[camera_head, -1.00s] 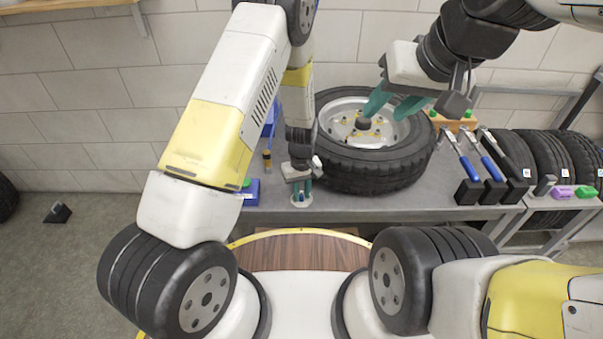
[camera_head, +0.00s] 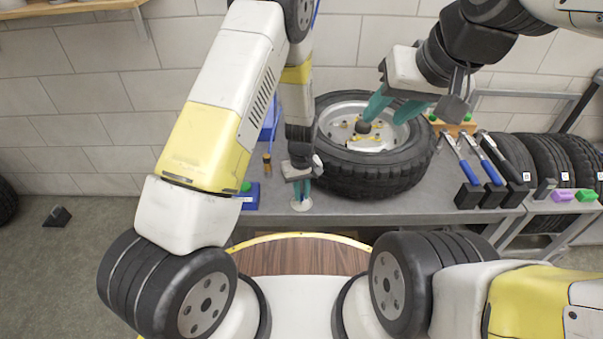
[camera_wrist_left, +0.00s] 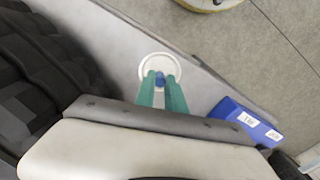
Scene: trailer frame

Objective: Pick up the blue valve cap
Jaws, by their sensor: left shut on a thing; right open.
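The blue valve cap (camera_wrist_left: 160,79) shows in the left wrist view between the teal fingertips of my left gripper (camera_wrist_left: 162,84). Those fingers are close together and shut on the cap. A white round dish (camera_wrist_left: 150,63) lies right behind the cap in that view; I cannot tell whether they touch. In the head view my left gripper (camera_head: 302,192) points down at this dish (camera_head: 301,205), and the cap is too small to make out. My right gripper (camera_head: 388,111) is open and empty above the wheel's rim (camera_head: 340,112).
The black tire (camera_head: 372,176) lies flat on the grey bench (camera_head: 400,207), close right of my left gripper. A blue box (camera_head: 250,198) stands to its left. Blue-handled tools (camera_head: 492,172) in black stands and upright tires (camera_head: 545,160) stand at right.

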